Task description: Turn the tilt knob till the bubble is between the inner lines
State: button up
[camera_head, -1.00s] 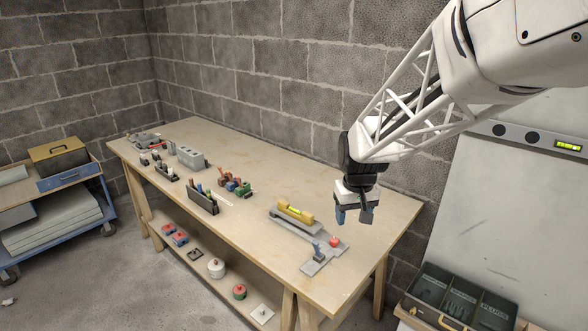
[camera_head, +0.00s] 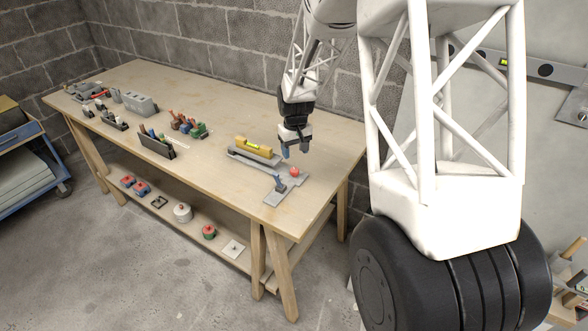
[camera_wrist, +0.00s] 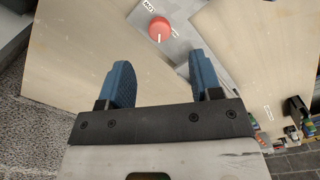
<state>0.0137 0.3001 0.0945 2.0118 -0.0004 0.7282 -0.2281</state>
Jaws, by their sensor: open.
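The yellow spirit level (camera_head: 254,147) lies on a grey plate on the workbench. Its vial shows yellow-green, and the bubble and its lines are too small to read. A red knob (camera_head: 294,171) sits on the grey base at the right end of the plate. In the wrist view the red knob (camera_wrist: 159,29) carries a white pointer mark and stands beyond my fingertips, between their lines. My gripper (camera_head: 294,152) is open and empty, above the bench close behind the knob and apart from it. Its two blue fingers (camera_wrist: 158,75) show well spread.
Grey blocks, dark trays and coloured clamps (camera_head: 188,124) occupy the bench's left half. The bench top (camera_head: 215,180) is bare left of the grey base. A block wall rises behind.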

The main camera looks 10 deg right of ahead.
aim_at(294, 169)
jog(key=shift+w+f, duration=0.55)
jog(key=shift+f, duration=0.2)
jog(key=shift+f, duration=0.1)
jog(key=shift+f, duration=3.8)
jog(key=c, duration=0.9)
jog(key=shift+c, duration=0.2)
